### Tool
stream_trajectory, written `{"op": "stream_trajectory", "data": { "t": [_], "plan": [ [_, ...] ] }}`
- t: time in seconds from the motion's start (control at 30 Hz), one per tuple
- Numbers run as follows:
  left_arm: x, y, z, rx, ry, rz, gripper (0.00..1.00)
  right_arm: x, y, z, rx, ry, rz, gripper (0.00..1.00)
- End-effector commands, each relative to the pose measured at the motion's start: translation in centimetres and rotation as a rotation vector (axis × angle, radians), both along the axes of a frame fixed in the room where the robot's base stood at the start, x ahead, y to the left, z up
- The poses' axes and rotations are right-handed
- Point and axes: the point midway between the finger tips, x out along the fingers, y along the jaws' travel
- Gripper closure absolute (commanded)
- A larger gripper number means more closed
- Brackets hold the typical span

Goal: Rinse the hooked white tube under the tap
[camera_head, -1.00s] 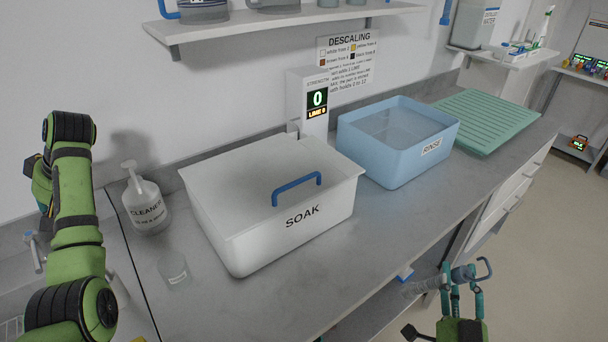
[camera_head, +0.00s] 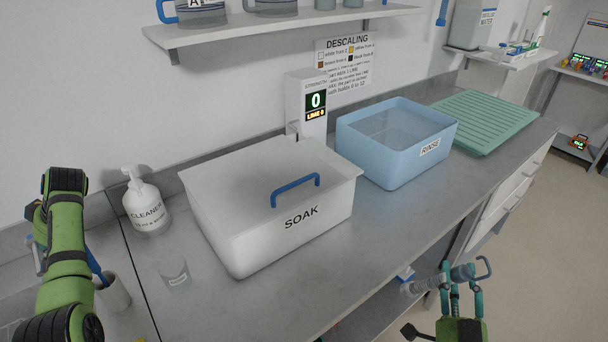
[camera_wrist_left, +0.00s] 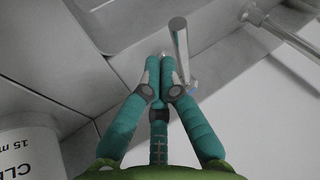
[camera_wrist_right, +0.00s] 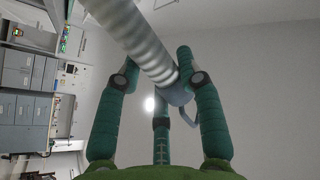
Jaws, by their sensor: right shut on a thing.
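The hooked tube (camera_head: 440,280) is pale grey-white and ribbed, with a smooth curved hook at its right end. My right gripper (camera_head: 450,275) is shut around it and holds it in front of the counter. In the right wrist view the ribbed tube (camera_wrist_right: 135,38) runs diagonally between the fingers, and its hook shows beside the right finger. My left gripper (camera_wrist_left: 166,62) is shut and empty, fingertips together, beside an upright metal rod (camera_wrist_left: 180,50), perhaps part of the tap. I cannot tell whether they touch. In the head view my left gripper is hidden behind its arm.
A white SOAK bin (camera_head: 250,245) with a blue-handled lid and a blue RINSE tub (camera_head: 385,165) stand on the counter. A green drainboard (camera_head: 485,120) lies at the back right.

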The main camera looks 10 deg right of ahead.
Motion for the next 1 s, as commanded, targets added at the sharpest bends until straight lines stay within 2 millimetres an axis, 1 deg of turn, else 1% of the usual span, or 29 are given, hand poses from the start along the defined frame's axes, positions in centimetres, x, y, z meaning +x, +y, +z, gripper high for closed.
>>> {"op": "stream_trajectory", "data": {
  "t": [0.33, 0.6, 0.7, 1.0],
  "plan": [
    [0.0, 0.1, 0.0, -0.001, 0.001, -0.002, 1.0, 0.0, 0.0, 0.2, 0.0, -0.001, 0.0, 1.0],
    [-1.1, 0.8, 0.6, 0.0, 0.002, -0.085, 1.0, 0.0, 0.0, 3.9, 0.0, -0.001, 0.0, 1.0],
    [-1.4, 1.2, 0.4, 0.0, 0.002, -0.09, 1.0, 0.0, 0.0, 4.7, 0.0, -0.001, 0.0, 1.0],
    [-1.6, 1.4, -0.1, 0.0, 0.001, -0.09, 1.0, 0.0, 0.0, 4.7, 0.0, -0.001, 0.0, 1.0]
  ]
}}
